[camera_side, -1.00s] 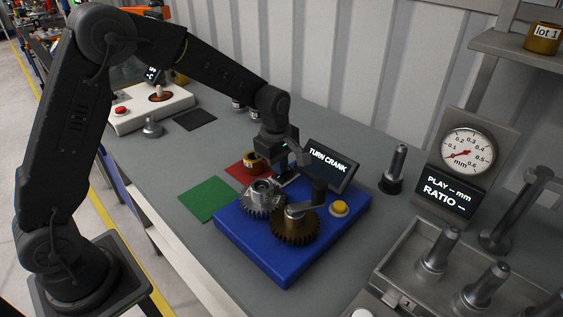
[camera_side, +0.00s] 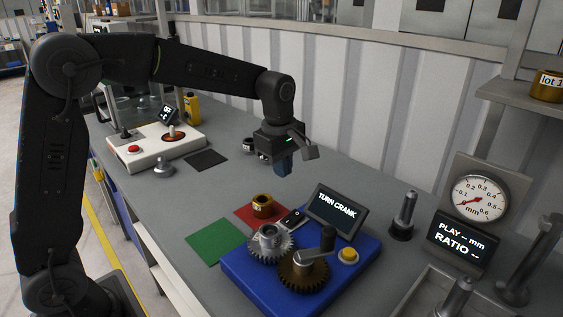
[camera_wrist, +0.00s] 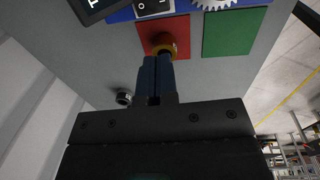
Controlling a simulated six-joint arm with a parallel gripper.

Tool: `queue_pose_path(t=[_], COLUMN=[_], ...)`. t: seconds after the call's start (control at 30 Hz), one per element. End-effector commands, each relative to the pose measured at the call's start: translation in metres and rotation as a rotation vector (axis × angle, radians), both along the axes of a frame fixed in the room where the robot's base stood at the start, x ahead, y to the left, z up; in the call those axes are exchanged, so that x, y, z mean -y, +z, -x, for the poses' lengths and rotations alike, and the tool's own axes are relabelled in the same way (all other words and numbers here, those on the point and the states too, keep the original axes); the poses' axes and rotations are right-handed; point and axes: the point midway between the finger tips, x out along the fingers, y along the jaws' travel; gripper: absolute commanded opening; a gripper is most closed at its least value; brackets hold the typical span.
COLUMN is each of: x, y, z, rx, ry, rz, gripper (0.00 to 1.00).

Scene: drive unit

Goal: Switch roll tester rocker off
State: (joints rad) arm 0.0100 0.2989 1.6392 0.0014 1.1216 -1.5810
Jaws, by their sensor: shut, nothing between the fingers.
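The roll tester is a blue base (camera_side: 245,278) with two meshing gears, a crank (camera_side: 318,250), a yellow button (camera_side: 347,256) and a tilted display (camera_side: 335,212) reading "TURN CRANK". Its rocker (camera_side: 292,219) is a small black switch in a pale frame at the back edge, beside the display. In the wrist view the rocker (camera_wrist: 152,7) shows at the top edge with white marks; I cannot tell which side is pressed. My gripper (camera_side: 284,170) is shut and empty, pointing down, well above and behind the rocker. Its blue fingers (camera_wrist: 157,62) also show in the wrist view.
A brass bushing (camera_side: 262,206) stands on a red mat (camera_side: 243,213), with a green mat (camera_side: 214,241) to its left. A dark peg (camera_side: 402,217) and a dial gauge (camera_side: 480,197) stand to the right.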

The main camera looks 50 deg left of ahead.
Motion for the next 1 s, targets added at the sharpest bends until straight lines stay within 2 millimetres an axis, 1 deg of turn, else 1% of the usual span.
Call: queue_pose_path(t=[0.03, 0.2, 0.5, 0.7, 1.0], x=[0.000, 0.000, 0.000, 0.001, 0.001], y=[0.005, 0.011, 0.011, 0.014, 0.011], z=[0.000, 0.002, 0.001, -0.012, -0.012], rx=[0.003, 0.000, 0.003, 0.076, 0.074], ry=[0.000, 0.000, 0.000, 0.001, 0.001], rz=[0.000, 0.000, 0.000, 0.000, 0.000], gripper=[0.00, 0.00, 0.00, 0.00, 0.00])
